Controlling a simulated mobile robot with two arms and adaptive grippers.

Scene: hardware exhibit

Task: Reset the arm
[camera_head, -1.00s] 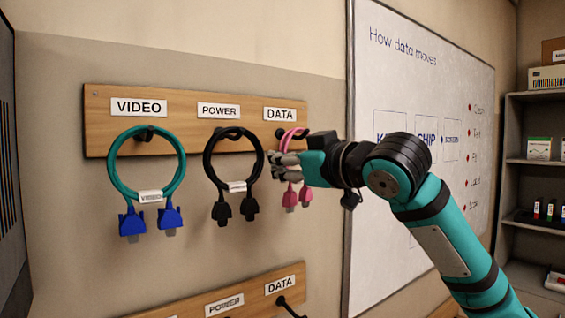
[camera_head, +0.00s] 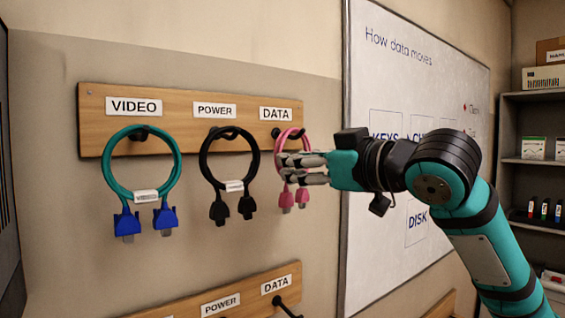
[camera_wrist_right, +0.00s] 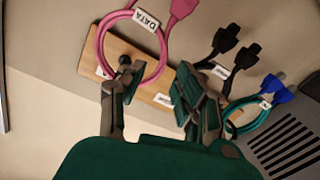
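My right gripper (camera_head: 290,168) is open, its two fingers apart in front of the pink cable (camera_head: 302,198) in the head view. The looped pink cable hangs on the peg under the DATA label of the upper wooden board (camera_head: 180,127). In the right wrist view the open gripper (camera_wrist_right: 152,88) has nothing between its fingers, and the pink loop (camera_wrist_right: 103,40) lies around its peg beyond the left finger. I cannot tell whether that finger touches it. My left gripper is not in view.
A teal cable (camera_head: 109,172) hangs under VIDEO and a black cable (camera_head: 205,165) under POWER. A lower wooden board (camera_head: 245,292) with a peg sits below. A whiteboard (camera_head: 385,75) is behind my right arm; shelves (camera_head: 525,185) stand at the far right.

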